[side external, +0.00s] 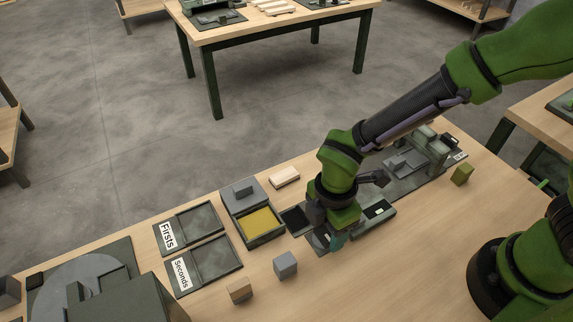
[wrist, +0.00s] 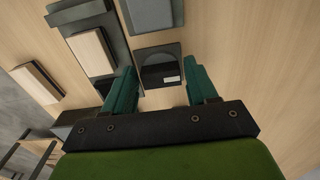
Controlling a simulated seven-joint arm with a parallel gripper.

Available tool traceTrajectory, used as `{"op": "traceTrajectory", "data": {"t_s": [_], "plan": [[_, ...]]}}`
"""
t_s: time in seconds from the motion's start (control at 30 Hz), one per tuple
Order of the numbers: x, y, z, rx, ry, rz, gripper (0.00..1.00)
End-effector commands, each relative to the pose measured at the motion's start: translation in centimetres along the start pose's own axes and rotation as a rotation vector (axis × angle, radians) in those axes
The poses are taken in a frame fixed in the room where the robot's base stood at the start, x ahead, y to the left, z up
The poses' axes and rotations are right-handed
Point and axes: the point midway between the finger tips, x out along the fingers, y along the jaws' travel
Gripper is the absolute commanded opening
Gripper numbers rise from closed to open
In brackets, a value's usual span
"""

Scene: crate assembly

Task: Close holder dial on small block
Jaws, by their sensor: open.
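In the wrist view, a grey holder-like fixture (wrist: 176,53) with a dark, round-edged recess and a small white label lies between and just ahead of my fingers. My gripper (wrist: 162,80) is open, with one teal finger on each side and nothing held. In the side view my gripper (side external: 328,241) points down, low over the bench beside a dark plate (side external: 318,246). A grey fixture (side external: 376,219) with a dark slot is just to its right. I cannot tell which part is the dial or which piece is the small block; the arm hides part of this area.
Trays marked Firsts (side external: 205,218) and Seconds (side external: 218,258) lie to the left. A grey cube (side external: 285,265), a tan cube (side external: 240,291) and an olive cube (side external: 462,174) stand loose.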

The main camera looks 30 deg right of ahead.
Motion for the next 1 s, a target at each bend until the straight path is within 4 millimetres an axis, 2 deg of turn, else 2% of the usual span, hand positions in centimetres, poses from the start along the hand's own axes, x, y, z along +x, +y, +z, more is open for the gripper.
{"op": "traceTrajectory", "data": {"t_s": [0.13, 0.17, 0.4, 0.77, 1.0], "plan": [[-0.01, -0.01, 0.0, 0.0, 0.0, 0.0, 0.57], [-0.02, -0.01, 0.0, 0.0, 0.0, 0.0, 0.54], [-0.05, -0.01, -0.01, 0.0, 0.0, 0.0, 0.18], [-0.09, -0.04, -0.04, 0.058, 0.001, 0.0, 0.16], [-0.12, -0.11, -0.07, 0.218, 0.002, -0.001, 0.16]]}}
